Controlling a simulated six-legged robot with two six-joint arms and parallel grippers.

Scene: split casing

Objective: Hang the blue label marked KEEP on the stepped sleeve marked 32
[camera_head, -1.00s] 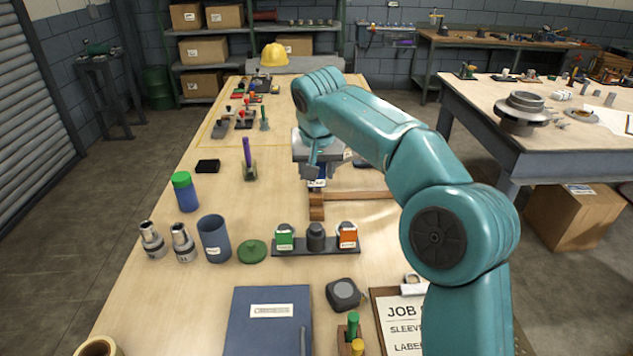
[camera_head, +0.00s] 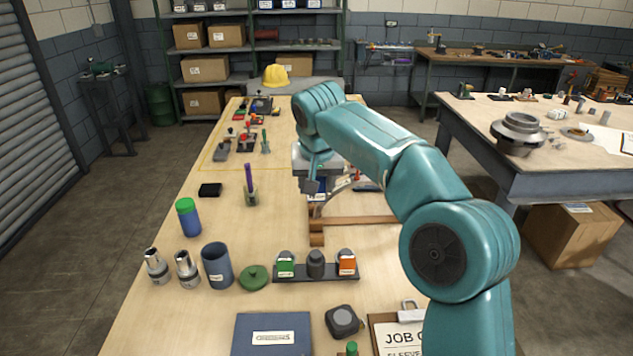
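My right arm reaches in from the right, and its gripper (camera_head: 313,187) is over the middle of the table beside a wooden stand (camera_head: 317,235). A small blue label (camera_head: 318,194) shows right at the fingers. I cannot tell whether they grip it or only stand in front of it. Three dark sleeves stand on a dark base (camera_head: 316,274). The left one carries a green label (camera_head: 286,268), the right one an orange label (camera_head: 347,265), and the middle sleeve (camera_head: 316,262) is bare. No number is readable on them. My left gripper is not in view.
Two metal sockets (camera_head: 156,268), a blue-grey cup (camera_head: 217,266) and a green lid (camera_head: 254,278) stand left of the sleeves. A blue binder (camera_head: 272,333), a black box (camera_head: 342,320) and a clipboard (camera_head: 388,335) lie in front. The table's left middle is mostly clear.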

